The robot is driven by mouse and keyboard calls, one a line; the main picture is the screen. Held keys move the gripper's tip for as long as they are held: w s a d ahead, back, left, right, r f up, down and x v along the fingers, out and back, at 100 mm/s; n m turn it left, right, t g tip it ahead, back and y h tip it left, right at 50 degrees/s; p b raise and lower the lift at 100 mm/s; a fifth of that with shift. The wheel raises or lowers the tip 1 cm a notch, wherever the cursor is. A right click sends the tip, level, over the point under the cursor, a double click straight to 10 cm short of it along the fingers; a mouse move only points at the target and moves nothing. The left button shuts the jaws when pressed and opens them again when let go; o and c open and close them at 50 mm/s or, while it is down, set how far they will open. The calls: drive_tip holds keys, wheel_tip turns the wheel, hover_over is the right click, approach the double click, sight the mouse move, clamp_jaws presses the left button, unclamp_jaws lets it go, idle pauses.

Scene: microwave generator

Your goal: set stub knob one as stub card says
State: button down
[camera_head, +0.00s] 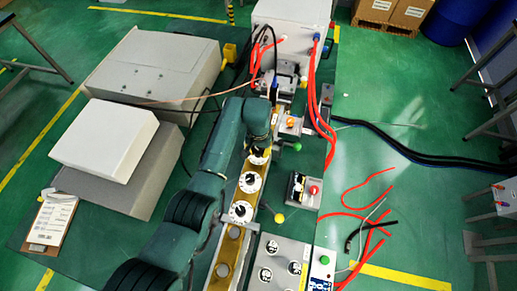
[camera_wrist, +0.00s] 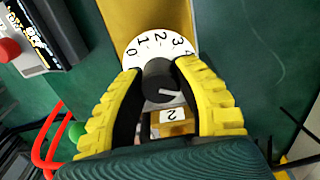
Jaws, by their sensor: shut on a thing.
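In the wrist view a black knob (camera_wrist: 160,82) sits on a white dial (camera_wrist: 143,45) marked with numbers from 0 upward. A pale pointer line on the knob aims right, below the printed numbers. My gripper (camera_wrist: 158,88) has yellow ridged fingers, closed on the knob from both sides. In the head view my green arm hides the fingers. A clipboard with a printed sheet (camera_head: 52,217) lies at the left; its writing is too small to read.
Two more white dials with black knobs, an upper one (camera_head: 250,182) and a lower one (camera_head: 241,211), stand along the brass bar (camera_head: 223,258). Red hoses (camera_head: 325,110) and grey cabinets (camera_head: 150,75) flank the bar.

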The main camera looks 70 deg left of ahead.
sight(258, 150)
drive_tip(key=shift+m+p, duration=0.5)
drive_tip(key=shift+m, duration=1.1)
drive_tip(key=c, duration=0.7)
unclamp_jaws()
wheel_tip(258, 150, up, 12)
